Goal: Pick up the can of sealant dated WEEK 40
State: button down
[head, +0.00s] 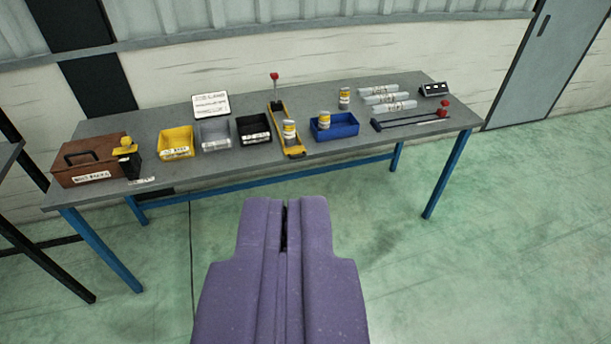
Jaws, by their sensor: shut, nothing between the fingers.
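Three small yellow-and-white cans are on the grey workbench (225,183). One can (289,131) stands at the yellow strip near the front edge. Another can (324,121) is in the blue tray (338,133). A third can (345,98) stands behind the tray. The date marks are too small to read, so I cannot tell which can is WEEK 40. My purple gripper (286,205) is shut and empty, in front of the bench and apart from all the cans.
A yellow bin (176,143), a grey bin (214,134), a black bin (253,130) and a brown toolbox (90,161) stand left. White tubes (390,106) and a red-handled bar tool (412,121) lie right. A red-topped post (275,90) rises behind. Green floor lies open at right.

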aim_at(288, 123)
jog(key=i+l, duration=0.15)
jog(key=i, duration=0.45)
jog(key=i+l, duration=0.15)
jog(key=i, duration=0.45)
jog(key=i+l, duration=0.2)
jog(key=i, duration=0.4)
jog(key=i+l, duration=0.15)
jog(key=i, duration=0.45)
jog(key=i+l, duration=0.15)
jog(key=i, duration=0.4)
jog(key=i+l, duration=0.15)
jog(key=i, duration=0.45)
